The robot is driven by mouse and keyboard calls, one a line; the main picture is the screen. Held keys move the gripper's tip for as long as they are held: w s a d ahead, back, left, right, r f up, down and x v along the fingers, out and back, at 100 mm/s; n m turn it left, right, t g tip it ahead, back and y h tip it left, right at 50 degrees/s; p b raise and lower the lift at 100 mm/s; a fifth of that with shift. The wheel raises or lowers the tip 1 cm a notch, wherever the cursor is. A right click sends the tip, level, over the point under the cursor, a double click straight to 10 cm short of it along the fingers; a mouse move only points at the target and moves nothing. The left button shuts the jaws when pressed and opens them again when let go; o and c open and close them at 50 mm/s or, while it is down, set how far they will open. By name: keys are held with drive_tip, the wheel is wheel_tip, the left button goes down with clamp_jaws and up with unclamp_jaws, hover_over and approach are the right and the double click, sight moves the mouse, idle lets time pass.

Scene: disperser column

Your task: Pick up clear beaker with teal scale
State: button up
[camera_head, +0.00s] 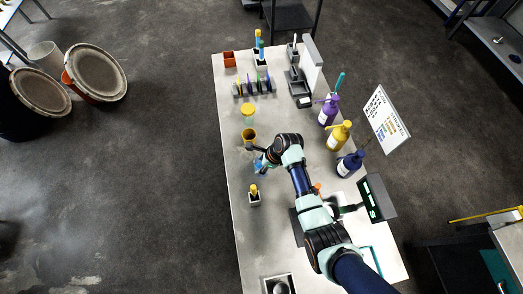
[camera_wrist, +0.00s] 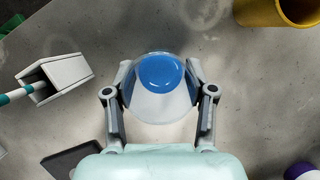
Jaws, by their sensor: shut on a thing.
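A clear beaker (camera_wrist: 160,106) with blue contents sits between the two fingers of my gripper (camera_wrist: 160,80) in the wrist view. The fingers touch it on both sides, and my gripper is shut on it. In the head view my gripper (camera_head: 262,163) is over the left part of the table, and only a small blue bit of the beaker (camera_head: 258,167) shows beside it. No teal scale can be made out on the beaker's wall. I cannot tell whether its base touches the table.
A yellow-brown cup (camera_head: 249,135) stands close by, also at the wrist view's upper right (camera_wrist: 275,12). A white holder (camera_wrist: 55,77) with a striped rod is at left. Pump bottles (camera_head: 339,135) and a scale display (camera_head: 375,202) stand right. The table's left edge is near.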

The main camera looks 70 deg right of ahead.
wheel_tip(320, 180, up, 20)
drive_tip(key=p, duration=0.2)
drive_tip(key=shift+f+p, duration=0.15)
drive_tip(key=shift+p, duration=0.15)
